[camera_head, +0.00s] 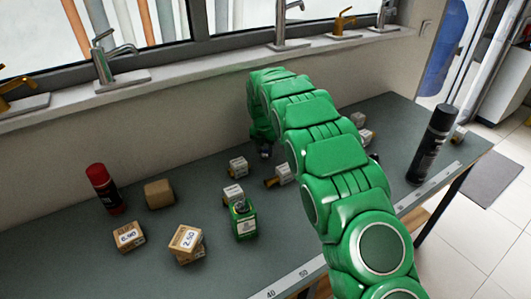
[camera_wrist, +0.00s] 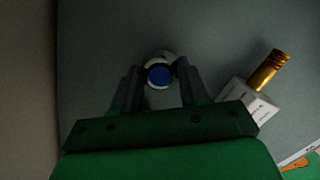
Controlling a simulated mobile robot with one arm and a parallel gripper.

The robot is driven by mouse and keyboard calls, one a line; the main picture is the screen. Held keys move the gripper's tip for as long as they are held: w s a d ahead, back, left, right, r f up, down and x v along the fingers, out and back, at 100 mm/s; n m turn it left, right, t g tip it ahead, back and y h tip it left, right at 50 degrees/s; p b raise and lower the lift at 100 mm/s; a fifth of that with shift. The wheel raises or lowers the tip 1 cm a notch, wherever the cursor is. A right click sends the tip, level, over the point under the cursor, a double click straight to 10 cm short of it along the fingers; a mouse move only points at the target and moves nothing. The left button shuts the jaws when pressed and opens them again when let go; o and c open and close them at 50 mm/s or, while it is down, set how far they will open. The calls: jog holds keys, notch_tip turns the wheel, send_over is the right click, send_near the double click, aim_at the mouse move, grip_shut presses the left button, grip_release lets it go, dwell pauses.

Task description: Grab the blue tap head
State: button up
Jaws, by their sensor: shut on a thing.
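The blue tap head (camera_wrist: 159,76) shows in the wrist view as a blue disc with a pale metallic ring around it. It sits between the two dark fingers of my gripper (camera_wrist: 160,80), which is shut on it. In the head view my gripper (camera_head: 265,151) points down at the table near the wall, and the arm hides most of what is around it. I cannot tell there whether the tap head touches the table.
In the wrist view a white box with a brass piece (camera_wrist: 268,70) lies just right of my gripper. Taps line the sill.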

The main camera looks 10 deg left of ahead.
aim_at(267, 152)
notch_tip(267, 152, up, 2)
jog(key=shift+s+d+r, duration=0.25)
jog(key=shift+s+r, duration=0.25)
jog(key=shift+r, duration=0.15)
jog(key=s+d+r, duration=0.5)
jog(key=s+r, duration=0.3)
jog(key=s, duration=0.3)
jog(key=shift+s+d+r, duration=0.15)
jog(key=shift+s+r, duration=0.05)
jog(key=shift+s, duration=0.15)
